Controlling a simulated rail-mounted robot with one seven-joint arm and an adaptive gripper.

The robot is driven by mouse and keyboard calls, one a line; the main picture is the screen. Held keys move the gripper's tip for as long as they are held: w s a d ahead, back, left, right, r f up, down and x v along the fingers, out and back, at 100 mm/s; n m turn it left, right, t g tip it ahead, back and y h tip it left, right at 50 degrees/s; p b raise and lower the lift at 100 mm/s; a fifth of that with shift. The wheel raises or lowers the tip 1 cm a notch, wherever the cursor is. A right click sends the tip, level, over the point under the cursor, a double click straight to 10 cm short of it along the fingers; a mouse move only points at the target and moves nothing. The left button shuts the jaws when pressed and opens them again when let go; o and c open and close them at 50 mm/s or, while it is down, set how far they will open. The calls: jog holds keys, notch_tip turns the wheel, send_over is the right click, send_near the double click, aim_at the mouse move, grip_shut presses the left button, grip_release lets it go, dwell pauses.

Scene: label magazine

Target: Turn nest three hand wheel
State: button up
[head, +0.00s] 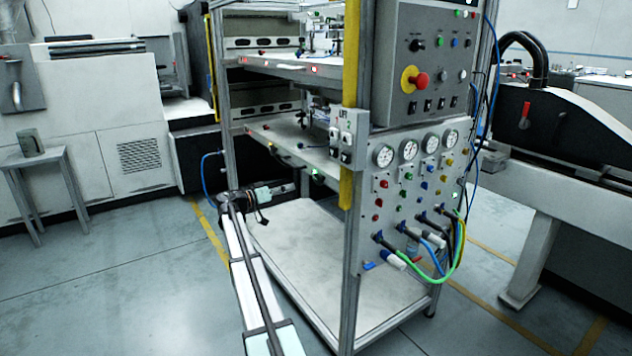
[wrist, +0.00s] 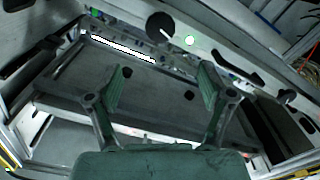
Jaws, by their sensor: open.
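My gripper (wrist: 160,86) is open and empty in the wrist view, its two green-padded fingers wide apart. In the head view my gripper (head: 288,188) is small, at the left side of the rack below the lower shelf (head: 285,140). A second dark knob (wrist: 288,97) sits farther right. No nest number is readable, so I cannot tell which is nest three's hand wheel.
The metal rack's yellow-marked post (head: 350,100) stands right of my gripper. A gauge panel (head: 420,175) with hoses (head: 440,265) is on the rack's front right. The upper shelf (head: 290,72) lies above. The bottom deck (head: 310,250) is clear.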

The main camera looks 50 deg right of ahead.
aim_at(317, 179)
jog(key=b+x, duration=0.2)
jog(key=x, duration=1.2)
jog(key=shift+d, duration=0.4)
jog(key=shift+f, duration=0.1)
jog(key=shift+c, duration=0.4)
jog(key=c, duration=1.1)
